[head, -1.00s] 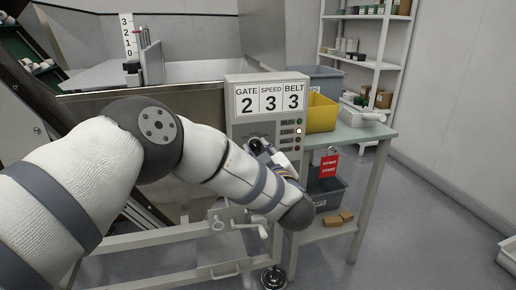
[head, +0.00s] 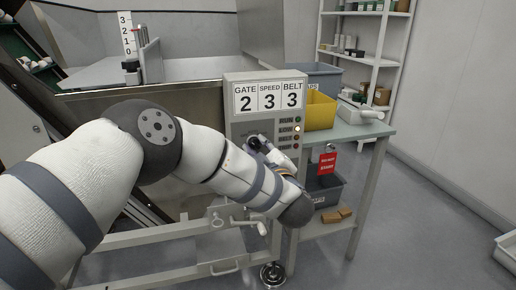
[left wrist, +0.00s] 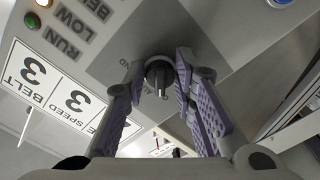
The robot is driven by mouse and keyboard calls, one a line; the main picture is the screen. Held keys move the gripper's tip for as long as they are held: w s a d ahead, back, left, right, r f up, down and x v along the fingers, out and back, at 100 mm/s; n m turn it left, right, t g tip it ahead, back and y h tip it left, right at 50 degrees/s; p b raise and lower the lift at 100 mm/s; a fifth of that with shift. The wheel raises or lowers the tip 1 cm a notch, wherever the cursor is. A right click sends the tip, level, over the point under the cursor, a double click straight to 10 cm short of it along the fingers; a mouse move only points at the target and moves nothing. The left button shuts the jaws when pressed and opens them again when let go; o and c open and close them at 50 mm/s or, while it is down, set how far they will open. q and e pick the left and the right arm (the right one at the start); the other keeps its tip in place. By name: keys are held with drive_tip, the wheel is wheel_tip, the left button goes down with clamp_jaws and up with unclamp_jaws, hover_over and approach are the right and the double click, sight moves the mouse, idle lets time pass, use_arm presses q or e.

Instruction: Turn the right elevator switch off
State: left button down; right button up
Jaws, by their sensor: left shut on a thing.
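A dark round knob switch (left wrist: 158,76) with a raised grip bar sits on the grey control panel (left wrist: 125,45) in the left wrist view. Its label is partly hidden, so I cannot read which switch it is. My left gripper (left wrist: 155,72) has its purple-padded fingers on both sides of the knob and is shut on it. In the head view my left gripper (head: 262,147) is against the front of the control box (head: 240,128), below the number displays, and the knob cannot be made out there. My right gripper is not in view.
The display (head: 269,96) reads gate 2, speed 3, belt 3. A yellow bin (head: 320,111) and a blue-grey bin (head: 325,80) stand on the side table (head: 350,133). A red tag (head: 328,163) hangs at its front.

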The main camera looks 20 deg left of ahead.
use_arm(q)
drive_tip(key=c, duration=1.4)
unclamp_jaws()
drive_tip(key=shift+o, duration=0.2)
drive_tip(key=shift+d, duration=0.1)
drive_tip(key=v, duration=1.2)
drive_tip(key=shift+f, duration=0.15)
